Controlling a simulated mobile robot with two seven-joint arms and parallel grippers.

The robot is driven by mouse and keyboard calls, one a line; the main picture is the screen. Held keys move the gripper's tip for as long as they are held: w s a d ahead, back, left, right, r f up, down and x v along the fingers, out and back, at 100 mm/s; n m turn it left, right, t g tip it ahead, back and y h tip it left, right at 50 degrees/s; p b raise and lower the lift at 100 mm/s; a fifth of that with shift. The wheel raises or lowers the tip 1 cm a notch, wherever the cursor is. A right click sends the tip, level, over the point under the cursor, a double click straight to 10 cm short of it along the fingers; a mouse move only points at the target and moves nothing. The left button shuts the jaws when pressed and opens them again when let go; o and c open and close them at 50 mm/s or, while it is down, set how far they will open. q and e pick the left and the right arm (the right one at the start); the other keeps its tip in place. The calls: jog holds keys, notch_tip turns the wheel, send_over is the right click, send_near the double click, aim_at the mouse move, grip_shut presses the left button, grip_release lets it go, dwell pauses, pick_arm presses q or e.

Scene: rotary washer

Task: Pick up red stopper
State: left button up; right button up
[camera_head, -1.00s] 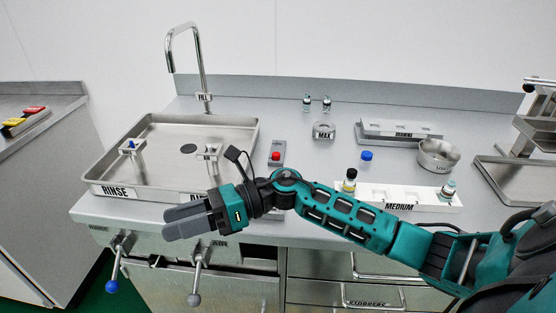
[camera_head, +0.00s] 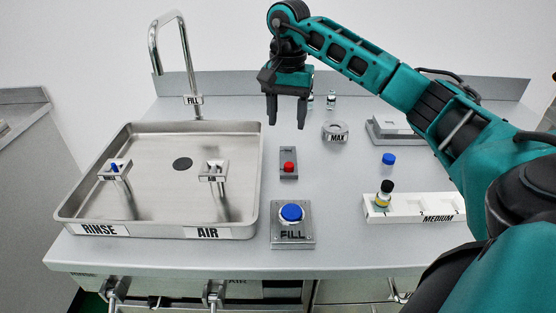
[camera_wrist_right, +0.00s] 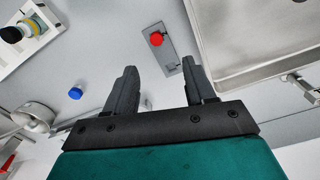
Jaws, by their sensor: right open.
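The red stopper (camera_head: 289,167) sits on a small grey block (camera_head: 288,153) on the counter, to the right of the sink basin. My right gripper (camera_head: 286,124) is open and empty, pointing down above the counter, behind the red stopper in the head view. In the right wrist view the red stopper (camera_wrist_right: 156,39) lies beyond the open fingertips (camera_wrist_right: 160,65), apart from them. My left gripper is not in view.
The steel basin (camera_head: 250,200) with its RINSE and AIR posts is on the left. A FILL block (camera_head: 292,235) with a blue button stands in front. A blue stopper (camera_head: 388,159), a MAX piece (camera_head: 335,132) and the white MEDIUM rack (camera_head: 410,208) are on the right.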

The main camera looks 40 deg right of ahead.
send_over(289, 164)
jog(key=f, duration=0.6)
jog(key=shift+s+a, duration=0.1)
jog(key=shift+a, duration=0.2)
jog(key=shift+d+f, duration=0.15)
jog(key=shift+f, duration=1.4)
jog(key=shift+d+f, duration=0.15)
jog(key=shift+f, duration=1.4)
grip_shut()
